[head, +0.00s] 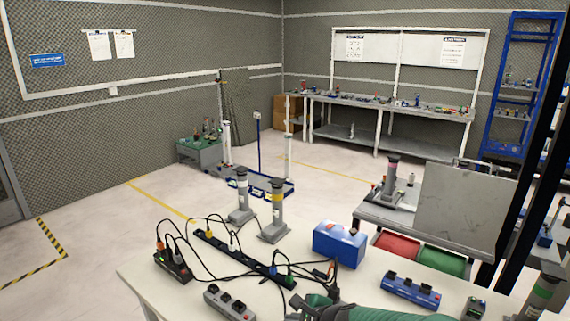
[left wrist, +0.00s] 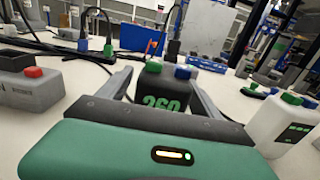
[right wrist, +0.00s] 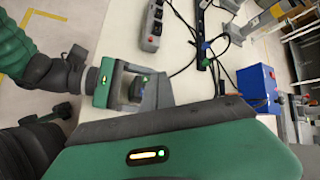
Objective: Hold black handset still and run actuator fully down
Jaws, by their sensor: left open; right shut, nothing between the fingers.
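The left gripper is open; whether a finger touches the handset I cannot tell. In the right wrist view the handset (right wrist: 138,90) shows partly, inside the left gripper (right wrist: 135,82). My right gripper (right wrist: 162,85) is shut and empty, close beside the left one.
A blue box (head: 340,245), a black power strip (head: 240,258) and loose cables cover the table's far part. The white tabletop (head: 180,305) has clear patches.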

